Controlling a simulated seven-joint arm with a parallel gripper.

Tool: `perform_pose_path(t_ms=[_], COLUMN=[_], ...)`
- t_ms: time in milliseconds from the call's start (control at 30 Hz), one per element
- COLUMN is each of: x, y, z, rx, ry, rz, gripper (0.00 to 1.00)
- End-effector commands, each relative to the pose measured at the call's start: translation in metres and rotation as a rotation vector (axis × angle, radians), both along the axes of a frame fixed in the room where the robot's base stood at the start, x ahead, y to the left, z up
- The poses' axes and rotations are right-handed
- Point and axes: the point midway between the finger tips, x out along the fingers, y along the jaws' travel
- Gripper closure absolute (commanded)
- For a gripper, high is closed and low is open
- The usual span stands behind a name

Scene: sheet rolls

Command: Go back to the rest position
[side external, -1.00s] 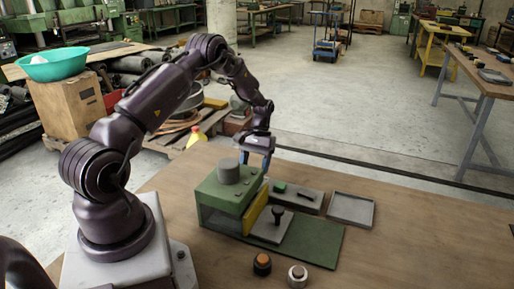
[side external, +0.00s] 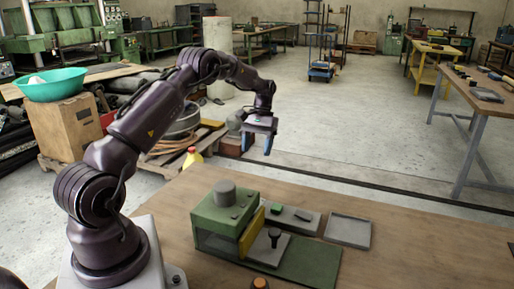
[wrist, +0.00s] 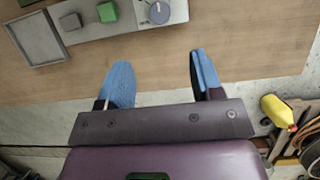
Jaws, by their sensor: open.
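My gripper (side external: 257,143) is open and empty, raised above the far edge of the wooden table (side external: 400,262) in the side view. The green machine (side external: 220,214) with a grey cylinder on top and a yellow plate stands on the table, nearer the camera than my gripper. My gripper touches nothing that I can see.
A control panel (side external: 290,218) with a green button lies behind the machine; its grey dial shows in the wrist view (wrist: 159,12). A shallow grey tray (side external: 348,230) lies right of it. A yellow bottle (side external: 193,158) stands beyond the table. The air around my gripper is clear.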

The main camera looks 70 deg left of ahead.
Motion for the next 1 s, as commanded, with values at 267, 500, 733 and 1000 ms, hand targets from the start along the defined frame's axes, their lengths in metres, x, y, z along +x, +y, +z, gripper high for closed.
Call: perform_pose_path(t_ms=[267, 500, 733, 1000], x=[-0.012, -0.024, -0.050, -0.107], y=[-0.008, -0.060, -0.131, -0.210], z=[-0.018, 0.035, 0.100, 0.150], rx=[0.010, 0.081, 0.168, 0.259], ry=[-0.014, -0.109, -0.253, -0.451], rz=[-0.025, -0.137, -0.290, -0.474], gripper=[0.40, 0.40, 0.40, 0.40])
